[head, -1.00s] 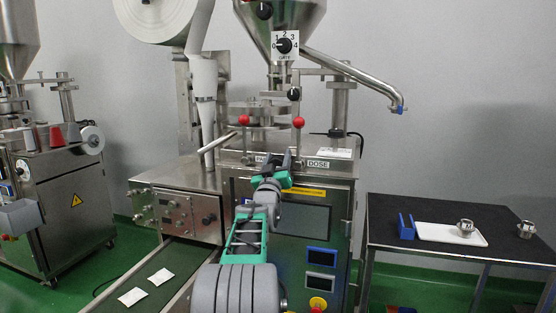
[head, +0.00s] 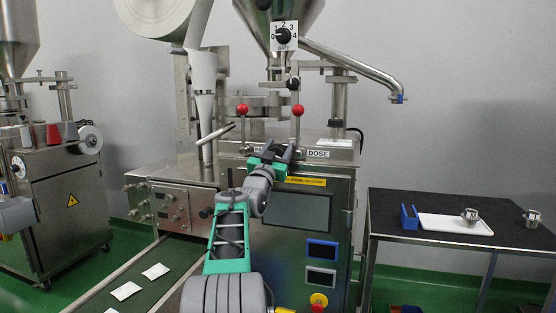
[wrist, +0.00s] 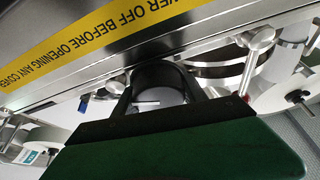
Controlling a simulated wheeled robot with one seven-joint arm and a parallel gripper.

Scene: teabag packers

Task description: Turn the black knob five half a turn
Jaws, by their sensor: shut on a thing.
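My gripper (head: 273,150) is at the upper front of the steel packing machine, between its top plate and its dark screen. In the wrist view, its two dark fingers (wrist: 160,92) stand on either side of a black rounded thing (wrist: 158,74), which looks like a black knob, and are shut on it. The gripper hides this knob in the head view, and no number shows on it. Other black knobs are the gate dial (head: 283,36), numbered 0 to 4, a small one (head: 293,83) below it, and one on the left control panel (head: 206,212).
Two red-balled levers (head: 242,109) (head: 298,111) stand close above my gripper. A yellow warning strip (wrist: 95,40) runs beside it. A conveyor (head: 160,292) with teabags lies lower left. A dark table (head: 400,256) with a white tray (head: 440,223) stands right.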

